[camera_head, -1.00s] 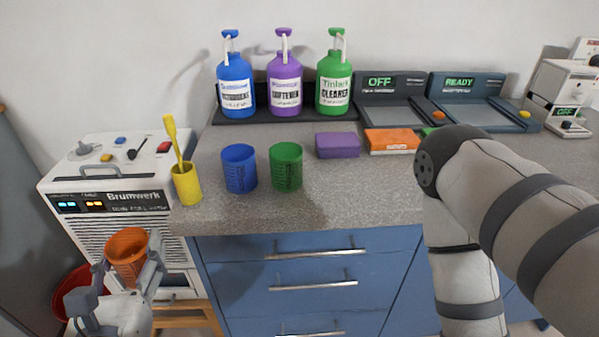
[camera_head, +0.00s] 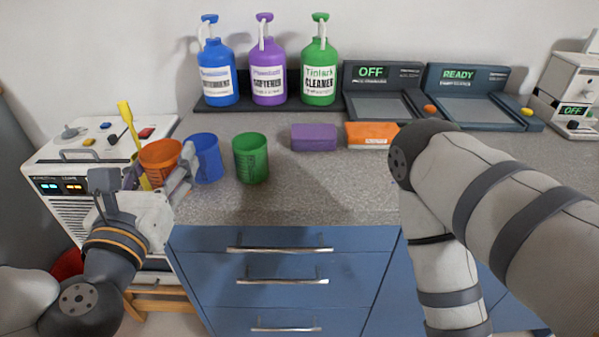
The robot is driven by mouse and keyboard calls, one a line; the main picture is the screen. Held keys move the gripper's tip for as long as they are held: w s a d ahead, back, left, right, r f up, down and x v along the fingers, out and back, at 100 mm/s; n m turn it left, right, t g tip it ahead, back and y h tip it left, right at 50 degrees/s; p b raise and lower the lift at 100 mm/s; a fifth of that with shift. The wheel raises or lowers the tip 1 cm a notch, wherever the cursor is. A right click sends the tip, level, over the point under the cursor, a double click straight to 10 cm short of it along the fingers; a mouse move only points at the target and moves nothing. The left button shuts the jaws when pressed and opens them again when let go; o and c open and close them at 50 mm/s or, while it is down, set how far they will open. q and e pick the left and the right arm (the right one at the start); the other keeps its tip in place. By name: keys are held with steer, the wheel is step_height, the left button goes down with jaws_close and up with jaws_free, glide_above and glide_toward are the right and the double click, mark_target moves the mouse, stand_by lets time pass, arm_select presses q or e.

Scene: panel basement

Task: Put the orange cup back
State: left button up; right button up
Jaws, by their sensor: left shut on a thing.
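My left gripper (camera_head: 152,182) is shut on the orange cup (camera_head: 161,155), which it holds upright near the left end of the grey counter. The cup is in front of the blue cup's left edge, and the gripper hides part of it. The blue cup (camera_head: 207,160) and the green cup (camera_head: 251,160) stand upright on the counter to its right. My right arm reaches in from the right; its gripper is not seen.
A yellow holder with a brush (camera_head: 128,121) is partly hidden behind my left gripper. Blue, purple and green pump bottles (camera_head: 319,72) stand at the back. Purple (camera_head: 313,137) and orange (camera_head: 371,135) blocks lie right of the cups. Bare counter (camera_head: 300,190) lies in front.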

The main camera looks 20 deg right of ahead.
arm_select(q)
steer(key=w+d+r+m+g+h, duration=0.2)
steer(key=d+r+m+h, duration=0.15)
steer(key=d+r, duration=0.5)
steer(key=shift+n, duration=0.45)
steer(key=d+f, duration=0.3)
steer(key=d, duration=0.1)
steer(key=d+f+b, duration=0.1)
steer(key=d+f, duration=0.2)
steer(key=d, duration=0.1)
steer(key=w+d+f, duration=0.1)
steer(key=d+f, duration=0.2)
steer(key=d, duration=0.1)
steer(key=shift+w+d, duration=0.1)
steer(key=shift+d, duration=0.3)
steer(key=shift+d+f, duration=0.15)
steer(key=shift+d, duration=0.05)
steer(key=f, duration=0.3)
steer(key=shift+d+f+b, duration=0.2)
steer(key=shift+f+b, duration=0.1)
steer(key=shift+b, duration=0.05)
arm_select(e)
steer(key=shift+s+f+g, duration=0.5)
steer(key=shift+s+f, duration=0.65)
